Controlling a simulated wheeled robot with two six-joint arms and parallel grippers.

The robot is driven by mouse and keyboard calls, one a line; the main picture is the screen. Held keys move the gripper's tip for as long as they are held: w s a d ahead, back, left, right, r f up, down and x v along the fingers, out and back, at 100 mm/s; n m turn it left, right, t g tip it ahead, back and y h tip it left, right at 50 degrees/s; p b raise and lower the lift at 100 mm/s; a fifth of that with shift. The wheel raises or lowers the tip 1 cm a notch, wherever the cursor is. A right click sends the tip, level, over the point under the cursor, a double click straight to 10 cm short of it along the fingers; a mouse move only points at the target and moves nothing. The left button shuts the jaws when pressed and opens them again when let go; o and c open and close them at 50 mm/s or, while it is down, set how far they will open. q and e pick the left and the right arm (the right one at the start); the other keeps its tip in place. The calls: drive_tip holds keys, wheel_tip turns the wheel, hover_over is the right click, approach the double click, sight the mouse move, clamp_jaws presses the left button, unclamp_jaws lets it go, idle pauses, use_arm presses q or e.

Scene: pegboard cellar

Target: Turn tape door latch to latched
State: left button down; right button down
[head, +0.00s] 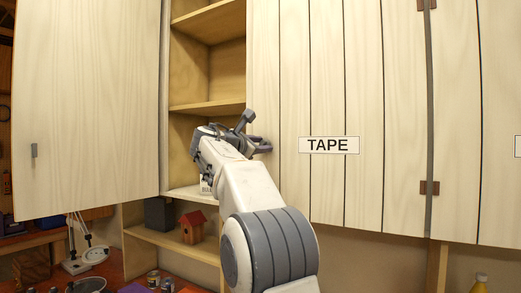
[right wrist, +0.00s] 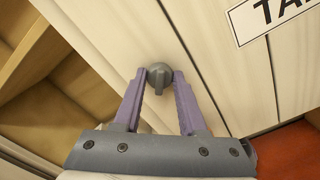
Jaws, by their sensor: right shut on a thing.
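The tape door (head: 325,200) is a pale plank door with a white TAPE label (head: 329,145); it also fills much of the right wrist view, with the label (right wrist: 275,15) at top right. Its latch (right wrist: 159,76) is a small grey knob with a raised bar near the door's left edge. My right gripper (right wrist: 159,78) is shut on the latch, one purple finger on each side. In the head view my right gripper (head: 264,146) is at the door's left edge and hides the latch. My left gripper is not in view.
Left of the tape door is an open cabinet section with bare shelves (head: 208,107). Another door (head: 85,110) stands swung open at the left. Below are a small red birdhouse (head: 193,227), a dark box (head: 159,213) and a white lamp (head: 95,254).

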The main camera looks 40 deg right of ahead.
drive_tip(key=shift+s+f+m+b, duration=0.1)
drive_tip(key=shift+m+b, duration=0.65)
drive_tip(key=shift+m, duration=1.8)
drive_tip(key=shift+f+m+b, duration=0.1)
drive_tip(key=shift+m+b, duration=0.65)
drive_tip(key=shift+m, duration=1.8)
drive_tip(key=shift+c, duration=2.4)
unclamp_jaws()
